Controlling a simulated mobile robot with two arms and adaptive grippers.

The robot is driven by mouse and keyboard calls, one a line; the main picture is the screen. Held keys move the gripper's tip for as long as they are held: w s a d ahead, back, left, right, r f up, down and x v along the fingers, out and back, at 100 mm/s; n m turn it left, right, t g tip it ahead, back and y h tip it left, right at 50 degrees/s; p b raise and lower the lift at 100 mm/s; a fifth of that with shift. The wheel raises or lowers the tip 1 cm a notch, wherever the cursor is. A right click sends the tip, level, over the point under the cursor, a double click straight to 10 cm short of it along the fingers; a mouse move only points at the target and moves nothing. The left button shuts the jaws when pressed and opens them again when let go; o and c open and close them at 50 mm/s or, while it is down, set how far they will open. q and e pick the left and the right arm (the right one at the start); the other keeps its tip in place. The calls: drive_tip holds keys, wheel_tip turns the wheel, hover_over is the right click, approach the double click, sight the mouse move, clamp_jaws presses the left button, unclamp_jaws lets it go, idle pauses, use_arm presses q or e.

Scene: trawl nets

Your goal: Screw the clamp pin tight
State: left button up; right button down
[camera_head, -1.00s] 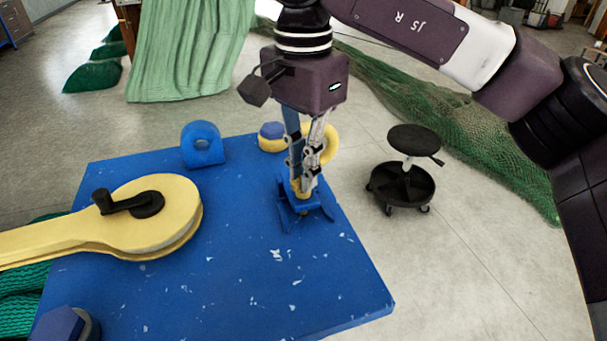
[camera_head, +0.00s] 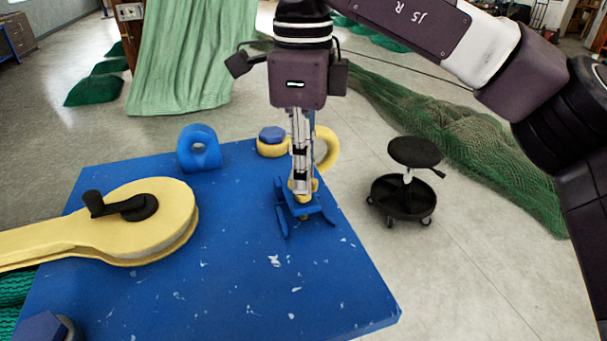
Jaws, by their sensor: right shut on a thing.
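The clamp pin (camera_head: 303,187) is a small yellow piece at the top of a blue clamp bracket (camera_head: 318,208) on the blue table. My right gripper (camera_head: 302,188) points straight down from above and is shut on the yellow pin; its fingers hide much of it. The bracket's blue legs spread to both sides on the table top. How deep the pin sits in the bracket cannot be told. My left gripper is not in view.
The blue table (camera_head: 250,290) holds a yellow block with a black crank (camera_head: 125,205), a blue ring lug (camera_head: 200,149) and a yellow ring (camera_head: 328,147) behind my gripper. A black stool (camera_head: 413,153) stands right of the table. The table's front middle is clear.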

drive_tip(key=m, duration=0.2)
drive_tip(key=m+b, duration=0.1)
drive_tip(key=shift+r+m, duration=0.2)
drive_tip(key=shift+m, duration=0.2)
drive_tip(key=m+b, duration=0.1)
drive_tip(key=m, duration=0.2)
drive_tip(key=shift+m, duration=0.3)
drive_tip(key=m+b, duration=0.1)
drive_tip(key=m, duration=0.2)
drive_tip(key=shift+m, duration=0.4)
drive_tip(key=m+b, duration=0.1)
drive_tip(key=m, duration=0.3)
drive_tip(key=m+b, duration=0.1)
drive_tip(key=m, duration=0.3)
drive_tip(key=m+b, duration=0.2)
drive_tip(key=m, duration=0.2)
drive_tip(key=shift+m, duration=0.3)
drive_tip(key=m+b, duration=0.1)
drive_tip(key=m, duration=0.2)
drive_tip(key=shift+m, duration=0.3)
drive_tip(key=shift+m+b, duration=0.55)
drive_tip(key=shift+m, duration=0.95)
